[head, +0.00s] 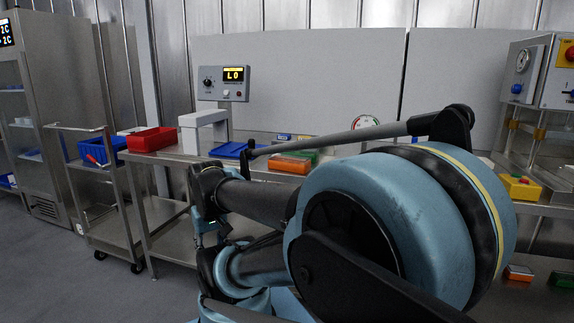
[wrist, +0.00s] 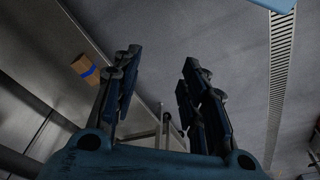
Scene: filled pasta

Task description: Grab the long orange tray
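A long orange tray (head: 290,164) lies on the steel table, seen in the head view just behind my arm. A green tray (head: 304,155) sits right behind it. A smaller orange item (head: 518,272) lies on a lower shelf at the right. In the wrist view my gripper (wrist: 158,82) is open, with its two dark fingers apart and nothing between them. It points toward the grey floor, and the tray is not in that view. The gripper's fingertips cannot be made out in the head view.
A red bin (head: 152,139) and a blue tray (head: 232,150) stand on the steel table (head: 165,208). A wheeled cart (head: 112,228) with a blue bin (head: 101,149) stands at the left. In the wrist view a cardboard box (wrist: 83,66) lies at upper left. Floor at the front left is clear.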

